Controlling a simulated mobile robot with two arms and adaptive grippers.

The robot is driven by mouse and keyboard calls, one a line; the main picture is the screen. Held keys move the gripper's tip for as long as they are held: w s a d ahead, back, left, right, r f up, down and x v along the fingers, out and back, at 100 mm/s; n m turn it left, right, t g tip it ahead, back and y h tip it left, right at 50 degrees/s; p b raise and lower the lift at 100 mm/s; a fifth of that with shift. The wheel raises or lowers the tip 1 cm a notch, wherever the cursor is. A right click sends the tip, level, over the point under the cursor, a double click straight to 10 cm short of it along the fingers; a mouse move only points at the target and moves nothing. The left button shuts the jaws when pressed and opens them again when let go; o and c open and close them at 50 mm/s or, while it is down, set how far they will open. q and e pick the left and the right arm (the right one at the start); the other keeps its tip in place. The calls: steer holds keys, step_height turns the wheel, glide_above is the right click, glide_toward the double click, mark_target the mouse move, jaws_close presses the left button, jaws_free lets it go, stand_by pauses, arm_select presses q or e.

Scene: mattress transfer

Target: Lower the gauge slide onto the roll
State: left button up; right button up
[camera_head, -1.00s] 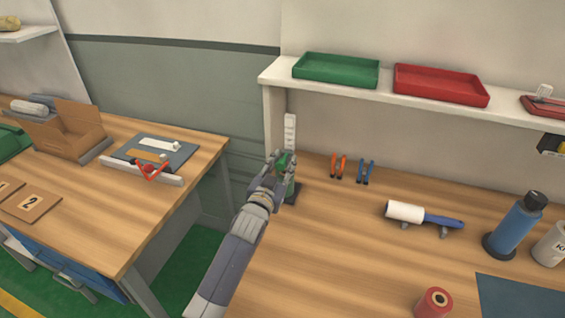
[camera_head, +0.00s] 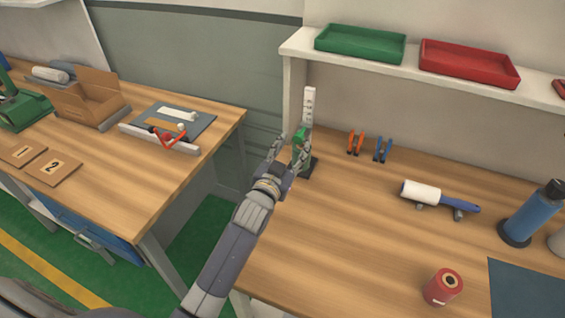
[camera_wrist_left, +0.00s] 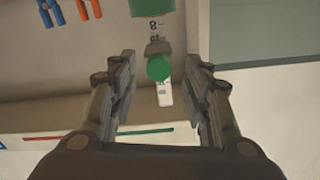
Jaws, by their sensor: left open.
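The gauge is an upright white scale (camera_head: 309,103) on a dark base (camera_head: 312,166) at the back left of the right-hand workbench. Its green slide (camera_head: 301,136) sits low on the scale, partly hidden by my gripper. My left gripper (camera_head: 290,150) is open at the slide, its fingers spread. In the left wrist view a round green knob (camera_wrist_left: 159,68) lies between the open fingers, apart from both, with the marked scale (camera_wrist_left: 165,97) behind it. A red roll (camera_head: 443,287) stands near the bench front. My right gripper is not in view.
Orange pliers (camera_head: 355,142) and blue pliers (camera_head: 382,150) stand right of the gauge. A lint roller (camera_head: 422,192) rests farther right. A shelf (camera_head: 296,46) with green and red trays hangs above. The bench middle is clear. A left bench (camera_head: 110,228) holds a cardboard box (camera_head: 95,92).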

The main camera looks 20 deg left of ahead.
arm_select(q)
steer(key=s, duration=0.7)
steer(key=shift+a, duration=0.2)
steer(key=shift+w, duration=0.1)
steer(key=shift+c, duration=0.5)
steer(key=shift+d, duration=0.1)
steer(key=c, duration=0.4)
steer(key=shift+d+r+h, duration=0.2)
steer(key=shift+d+h, duration=0.05)
steer(key=shift+h, duration=0.05)
steer(key=c, duration=0.5)
steer(key=r+t, duration=0.1)
steer(key=h, duration=0.1)
steer(key=d+r+m+t+b, duration=0.1)
steer(key=shift+s+r+t, duration=0.3)
jaws_close()
steer(key=w+r+t+p, duration=0.1)
steer(key=w+r+p, duration=0.2)
steer(key=w+r, duration=0.35)
step_height(320, 180, down, 6)
steer(key=w, duration=0.2)
steer(key=shift+w+a, duration=0.25)
